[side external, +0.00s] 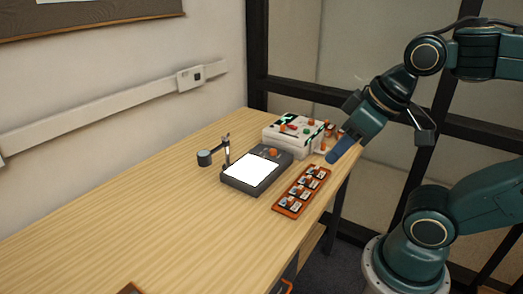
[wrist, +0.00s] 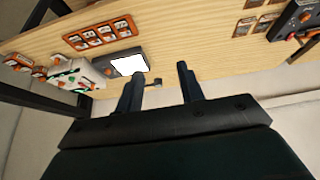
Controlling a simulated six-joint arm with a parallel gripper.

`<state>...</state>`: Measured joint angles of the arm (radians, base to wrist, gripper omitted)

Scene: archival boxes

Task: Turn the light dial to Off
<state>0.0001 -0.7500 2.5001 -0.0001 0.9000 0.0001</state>
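A dark light box (side external: 240,187) with a bright white lit panel stands on the wooden table in the side view. An orange dial (side external: 272,152) is on its dark far end; its exact setting is too small to read. The light box also shows in the wrist view (wrist: 112,64), with the panel glowing. My gripper (side external: 346,148) is in the air to the right of the light box and apart from it. In the wrist view my gripper (wrist: 158,74) has its two fingers wide apart with nothing between them.
A white device (side external: 283,139) with orange and green controls stands behind the light box. An orange tray (side external: 289,208) with several small items lies at its right. A small lamp-like post (side external: 226,150) stands at its left. The table (side external: 140,215) is clear at left.

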